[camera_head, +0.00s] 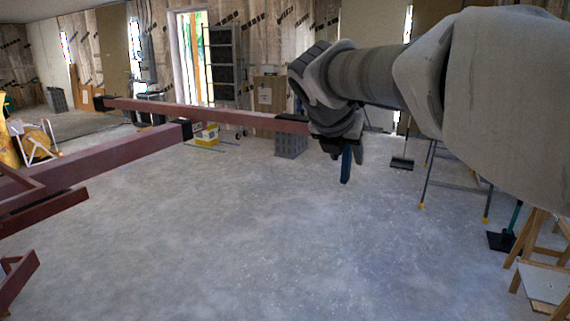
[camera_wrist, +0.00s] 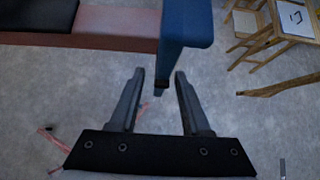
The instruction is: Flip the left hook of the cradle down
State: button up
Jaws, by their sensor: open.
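The cradle's reddish crossbar (camera_head: 200,112) runs across the head view, with dark pads near its ends. A blue hook (camera_wrist: 184,28) is at the bar's end in the wrist view, where the reddish bar (camera_wrist: 118,27) and a dark pad lie to its left. Part of the blue hook also shows in the head view (camera_head: 346,165), below my wrist. My gripper (camera_wrist: 160,74) is open, and the narrow end of the hook appears between its fingertips. I cannot tell whether they touch. In the head view my wrist hides most of the hook and the bar's end.
The lift's thicker reddish beam (camera_head: 120,150) and lower parts stand at the left. A grey crate (camera_head: 291,146) is on the floor behind the bar's end. Sawhorses and a wooden stand (camera_head: 530,240) are at the right. The middle floor is clear.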

aim_at(349, 162)
jog(key=shift+x, duration=2.25)
grip_shut()
